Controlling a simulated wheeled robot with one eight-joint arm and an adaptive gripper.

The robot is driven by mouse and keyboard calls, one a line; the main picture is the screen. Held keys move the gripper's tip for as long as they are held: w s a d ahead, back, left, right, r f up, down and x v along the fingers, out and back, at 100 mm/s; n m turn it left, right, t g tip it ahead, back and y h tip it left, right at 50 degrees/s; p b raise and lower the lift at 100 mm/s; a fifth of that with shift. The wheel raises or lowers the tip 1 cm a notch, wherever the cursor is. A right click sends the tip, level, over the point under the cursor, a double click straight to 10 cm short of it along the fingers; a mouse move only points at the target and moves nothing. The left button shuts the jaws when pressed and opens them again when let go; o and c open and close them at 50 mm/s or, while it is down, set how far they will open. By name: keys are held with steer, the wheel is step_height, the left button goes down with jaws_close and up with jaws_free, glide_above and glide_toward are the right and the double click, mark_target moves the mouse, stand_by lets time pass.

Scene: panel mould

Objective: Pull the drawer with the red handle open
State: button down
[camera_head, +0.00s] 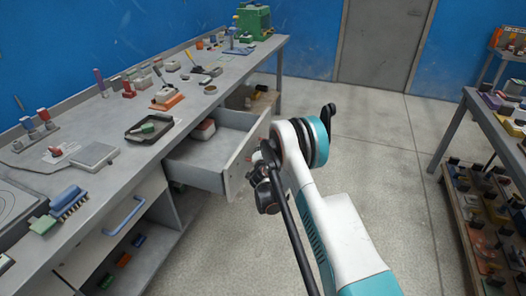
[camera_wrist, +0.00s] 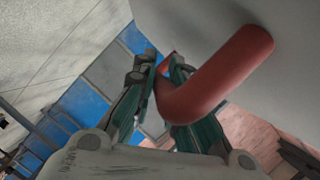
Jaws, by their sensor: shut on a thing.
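The drawer (camera_head: 240,166) with the red handle stands pulled out from under the workbench, its inside showing from above. The red handle (camera_wrist: 222,72) is a thick bent bar in the wrist view, fixed to the pale drawer front (camera_wrist: 290,60). My gripper (camera_wrist: 164,64) is shut on the handle, with one green-padded finger on each side of it. In the head view my wrist is in front of the drawer front and hides the handle and the fingertips.
A red and white box (camera_head: 203,130) sits inside the drawer at the back. The workbench (camera_head: 205,105) carries tools and a black tray (camera_head: 148,127). A blue-handled front (camera_head: 125,214) is at the near left. A rack (camera_head: 480,215) stands at the right, with bare floor between.

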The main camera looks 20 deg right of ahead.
steer(key=c, duration=1.9)
jaws_free()
steer(key=v, duration=0.7)
steer(key=shift+s, duration=0.25)
steer(key=shift+a, duration=0.1)
